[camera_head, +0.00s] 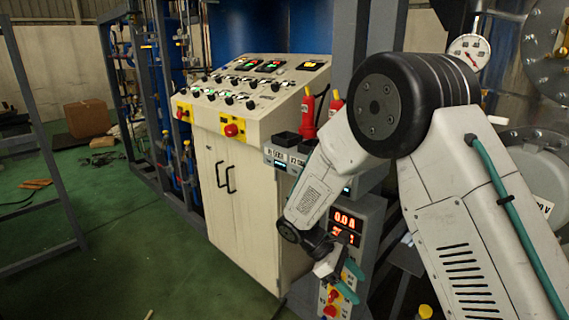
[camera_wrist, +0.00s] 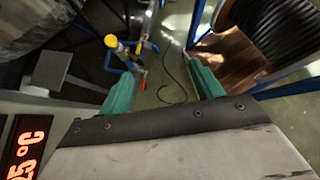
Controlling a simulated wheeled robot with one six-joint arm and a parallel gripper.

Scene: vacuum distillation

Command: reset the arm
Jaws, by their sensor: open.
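My arm reaches in from the right in the head view, bent at a black joint, with its forearm pointing down and left. My gripper (camera_head: 350,281) is at its end, with green fingers in front of the panel with red digits. In the wrist view my gripper (camera_wrist: 163,88) shows two green fingers set wide apart, with nothing between them. Green floor shows through the gap.
A cream control cabinet (camera_head: 232,180) with buttons stands left of my gripper. A digital display panel (camera_head: 345,222) with red digits is close behind it. The wrist view shows yellow-and-blue valve piping (camera_wrist: 125,52) and a cable reel (camera_wrist: 272,35). Open green floor (camera_head: 120,230) lies left.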

